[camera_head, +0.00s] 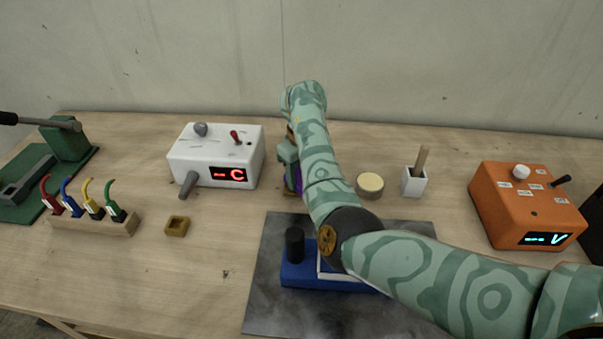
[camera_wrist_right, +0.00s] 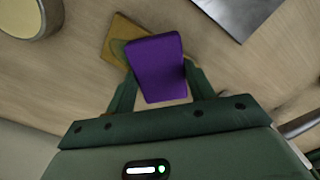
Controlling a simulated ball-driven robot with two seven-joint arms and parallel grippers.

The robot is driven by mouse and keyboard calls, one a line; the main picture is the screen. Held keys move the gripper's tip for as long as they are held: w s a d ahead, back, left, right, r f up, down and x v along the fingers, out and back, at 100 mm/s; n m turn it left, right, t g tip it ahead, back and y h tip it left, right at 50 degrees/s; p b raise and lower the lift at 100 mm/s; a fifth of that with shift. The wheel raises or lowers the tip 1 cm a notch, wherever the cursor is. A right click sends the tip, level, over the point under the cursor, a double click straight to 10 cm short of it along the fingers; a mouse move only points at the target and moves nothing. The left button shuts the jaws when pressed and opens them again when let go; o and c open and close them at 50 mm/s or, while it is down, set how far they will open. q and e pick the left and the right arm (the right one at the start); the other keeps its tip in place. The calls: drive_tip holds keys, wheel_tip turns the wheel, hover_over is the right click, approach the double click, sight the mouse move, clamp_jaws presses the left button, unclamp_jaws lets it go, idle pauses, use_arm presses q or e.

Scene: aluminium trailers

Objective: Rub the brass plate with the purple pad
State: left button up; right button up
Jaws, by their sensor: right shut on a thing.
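The purple pad (camera_wrist_right: 158,68) is held between the fingers of my right gripper (camera_wrist_right: 161,82), which is shut on it. In the head view only a sliver of the pad (camera_head: 298,180) shows, beside my right arm. The brass plate (camera_wrist_right: 121,30) lies on the table, partly covered by the pad in the wrist view; a dull greenish patch shows on it. In the head view the plate is mostly hidden by my right arm and gripper (camera_head: 289,165). I cannot tell whether pad and plate touch. My left gripper is not in view.
A white box (camera_head: 215,155) with a red display stands left of my right gripper. A round tin (camera_head: 370,186) and a white brush holder (camera_head: 414,184) stand right of it. A dark mat (camera_head: 265,310) bears a blue block (camera_head: 300,274) in front. An orange box (camera_head: 528,205) stands far right.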

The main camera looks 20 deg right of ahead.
drive_tip(key=shift+s+d+p, duration=0.25)
drive_tip(key=shift+s+d, duration=0.1)
drive_tip(key=shift+d, duration=0.3)
drive_tip(key=shift+s+d+p, duration=0.2)
drive_tip(key=shift+s+d, duration=0.1)
drive_tip(key=shift+d, duration=0.4)
drive_tip(key=shift+s+d+p, duration=0.25)
drive_tip(key=shift+s+d, duration=0.1)
drive_tip(key=shift+d, duration=0.3)
drive_tip(key=shift+s+d, duration=0.4)
drive_tip(key=shift+d, duration=0.45)
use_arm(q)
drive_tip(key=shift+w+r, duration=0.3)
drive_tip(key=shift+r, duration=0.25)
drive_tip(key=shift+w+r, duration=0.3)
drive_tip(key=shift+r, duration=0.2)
use_arm(e)
drive_tip(key=shift+s+d+f, duration=0.15)
drive_tip(key=shift+s+d, duration=0.05)
drive_tip(key=shift+d, duration=0.1)
use_arm(q)
drive_tip(key=shift+p, duration=0.3)
